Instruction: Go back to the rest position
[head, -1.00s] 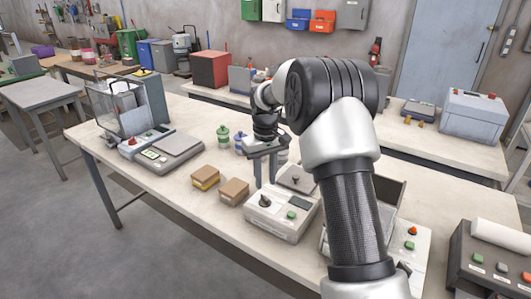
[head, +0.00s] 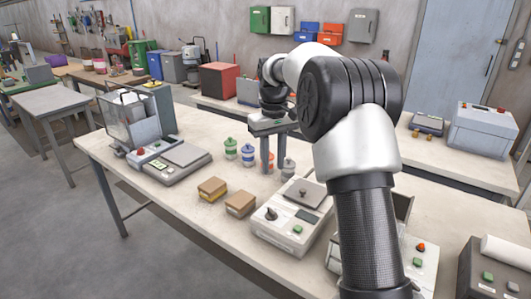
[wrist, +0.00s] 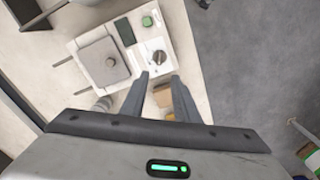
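My gripper (head: 273,170) hangs from my arm above the long workbench (head: 170,232), fingers pointing down. In the wrist view my gripper (wrist: 160,77) shows two grey fingers apart with nothing between them, so it is open and empty. Past the fingertips are the white device (wrist: 130,50) with a knob and a tan box (wrist: 163,95). In the head view the white device (head: 293,225) stands below and slightly right of the gripper. My arm hides part of the bench's right side.
Two small boxes, one (head: 212,188) and another (head: 240,204), lie left of the device. Several small jars (head: 248,155) stand behind. A scale (head: 178,165) and a clear bin (head: 132,122) are at the left end. A control box (head: 485,270) stands at the lower right. Floor at left is clear.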

